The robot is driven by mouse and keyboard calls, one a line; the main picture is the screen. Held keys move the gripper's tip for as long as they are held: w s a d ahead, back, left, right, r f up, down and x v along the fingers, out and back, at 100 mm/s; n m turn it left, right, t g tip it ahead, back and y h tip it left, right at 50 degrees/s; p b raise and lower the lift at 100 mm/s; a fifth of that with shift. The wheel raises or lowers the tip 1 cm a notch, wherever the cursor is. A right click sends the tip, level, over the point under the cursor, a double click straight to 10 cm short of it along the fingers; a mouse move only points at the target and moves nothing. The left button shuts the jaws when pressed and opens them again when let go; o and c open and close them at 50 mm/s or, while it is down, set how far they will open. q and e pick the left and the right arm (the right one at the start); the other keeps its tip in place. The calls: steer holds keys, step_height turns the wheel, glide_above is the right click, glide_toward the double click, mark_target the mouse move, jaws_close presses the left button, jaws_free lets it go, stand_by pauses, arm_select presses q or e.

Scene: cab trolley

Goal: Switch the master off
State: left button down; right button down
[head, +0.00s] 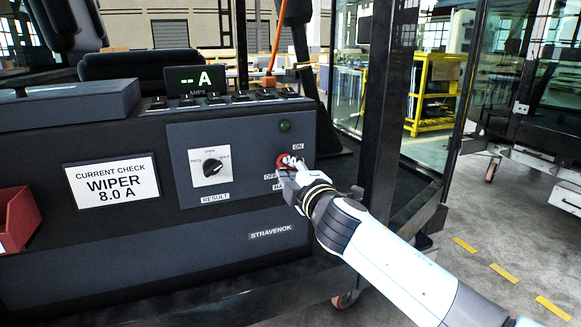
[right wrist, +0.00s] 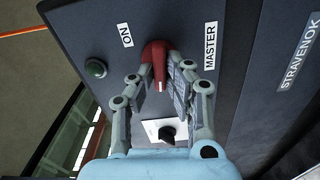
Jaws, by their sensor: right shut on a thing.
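The red master switch handle (head: 283,161) sits on the dark panel's right side, below a round green lamp (head: 285,126) that looks unlit. My right gripper (head: 289,168) is at the switch. In the right wrist view the fingers of my right gripper (right wrist: 162,85) stand on both sides of the red handle (right wrist: 157,55) and are shut on it. There the handle's pale-marked end points down the picture, toward the result dial (right wrist: 167,133). The ON label (right wrist: 126,35) and MASTER label (right wrist: 210,45) are readable; the OFF label (head: 270,177) is partly covered. My left gripper is not in view.
The result dial (head: 211,168) is left of the switch. The display (head: 196,80) reads "-- A" above a row of black rocker switches (head: 240,97). A "WIPER 8.0 A" card (head: 112,182) and a red bin (head: 17,220) are further left. A dark post (head: 378,100) stands at right.

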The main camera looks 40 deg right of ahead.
steer(key=shift+f+n, duration=0.1)
steer(key=shift+n, duration=0.7)
steer(key=c, duration=1.3)
jaws_free()
steer(key=shift+c, duration=0.2)
steer(key=v, duration=1.2)
